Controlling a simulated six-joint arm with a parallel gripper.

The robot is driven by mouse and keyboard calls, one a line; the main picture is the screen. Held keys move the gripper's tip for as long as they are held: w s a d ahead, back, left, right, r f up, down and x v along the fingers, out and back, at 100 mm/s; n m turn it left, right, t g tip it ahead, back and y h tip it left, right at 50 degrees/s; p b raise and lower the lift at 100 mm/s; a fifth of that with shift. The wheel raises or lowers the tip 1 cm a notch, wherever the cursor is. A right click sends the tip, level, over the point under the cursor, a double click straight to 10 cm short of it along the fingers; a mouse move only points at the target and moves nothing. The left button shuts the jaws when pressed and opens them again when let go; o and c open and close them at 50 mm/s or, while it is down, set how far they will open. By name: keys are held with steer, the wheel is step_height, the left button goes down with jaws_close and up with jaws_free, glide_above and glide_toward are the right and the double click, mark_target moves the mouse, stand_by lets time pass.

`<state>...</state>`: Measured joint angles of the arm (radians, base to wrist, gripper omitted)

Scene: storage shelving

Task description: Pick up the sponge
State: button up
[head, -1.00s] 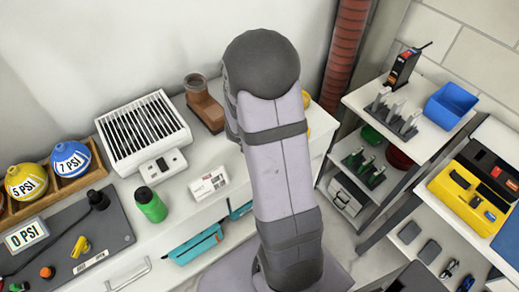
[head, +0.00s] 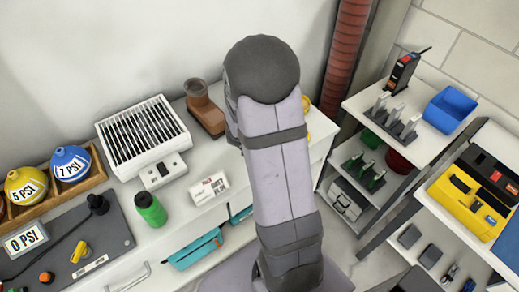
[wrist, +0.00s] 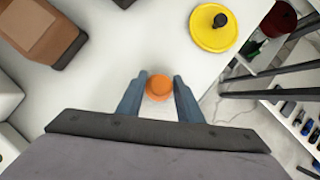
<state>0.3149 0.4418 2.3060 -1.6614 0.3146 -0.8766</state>
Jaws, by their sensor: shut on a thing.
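My gripper (wrist: 160,92) shows in the wrist view with its two blue-grey fingers on either side of a small rounded orange thing. I take this to be the sponge (wrist: 159,87); its full shape cannot be told. The fingers are shut on it, above or at the white bench top (wrist: 115,55) near its right edge; the height is hard to tell. In the head view my arm hides the gripper and the sponge.
A heater-like white box (head: 145,135), a green bottle (head: 150,209) and a small white box (head: 209,188) stand left. Shelves (head: 405,140) stand right, across a gap.

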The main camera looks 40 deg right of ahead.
step_height(320, 180, up, 10)
steer(key=p, duration=0.6)
steer(key=shift+f, duration=0.2)
steer(key=shift+o, duration=0.5)
steer(key=w+d+p, duration=0.2)
steer(key=w+d, duration=0.3)
steer(key=d, duration=0.7)
steer(key=w+d+p, duration=0.3)
steer(key=w+d, duration=0.2)
steer(key=d, duration=0.8)
steer(key=shift+d+f+p, duration=0.3)
steer(key=shift+f, duration=0.15)
steer(key=shift+f, duration=0.2)
step_height(320, 180, down, 6)
steer(key=b, duration=0.6)
steer(key=shift+r, duration=0.2)
